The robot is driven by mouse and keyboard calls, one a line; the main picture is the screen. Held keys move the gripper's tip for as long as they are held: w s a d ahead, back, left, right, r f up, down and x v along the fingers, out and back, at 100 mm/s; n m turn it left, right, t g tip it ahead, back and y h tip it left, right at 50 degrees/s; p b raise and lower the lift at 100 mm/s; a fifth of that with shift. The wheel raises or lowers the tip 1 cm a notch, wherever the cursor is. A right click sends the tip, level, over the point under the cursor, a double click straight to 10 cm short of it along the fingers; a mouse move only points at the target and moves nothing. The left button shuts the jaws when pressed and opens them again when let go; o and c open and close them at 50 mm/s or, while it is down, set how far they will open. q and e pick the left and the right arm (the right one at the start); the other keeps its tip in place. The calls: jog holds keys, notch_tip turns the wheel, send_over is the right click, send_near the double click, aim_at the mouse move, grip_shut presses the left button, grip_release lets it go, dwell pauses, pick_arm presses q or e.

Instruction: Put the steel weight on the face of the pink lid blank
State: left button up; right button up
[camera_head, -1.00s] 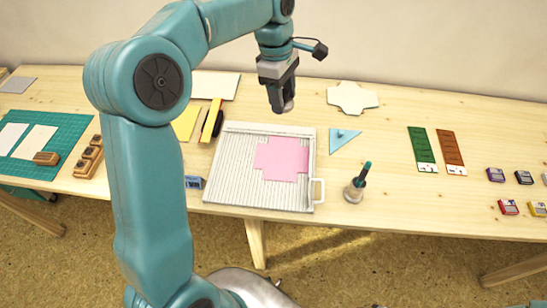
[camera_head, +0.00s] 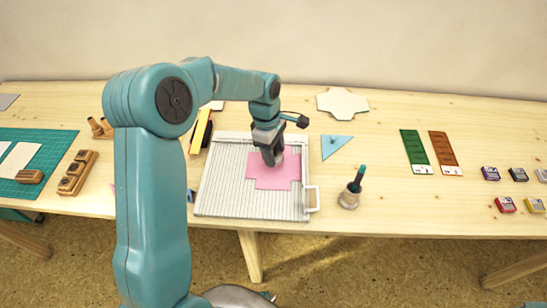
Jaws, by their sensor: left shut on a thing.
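The pink lid blank (camera_head: 275,182) is a cross-shaped sheet lying flat on the pale grooved board (camera_head: 222,192). My left gripper (camera_head: 270,153) points down over the upper middle part of the pink blank. It is shut on the steel weight (camera_head: 277,160), a small grey piece that shows only in part between and beside the fingers. The weight is low over the blank's face; I cannot tell whether it touches. My right gripper is not in view.
A white blank (camera_head: 342,103) lies behind. Green (camera_head: 416,150) and brown (camera_head: 445,152) strips and several small inkpads lie further right. A wooden block holder (camera_head: 77,173) is left.

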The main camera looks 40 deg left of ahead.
pick_arm(q)
notch_tip(320, 180, down, 3)
jog(key=shift+a+f, duration=0.1)
jog(key=shift+f, duration=0.15)
jog(key=o, duration=1.3)
jog(key=shift+c, duration=0.2)
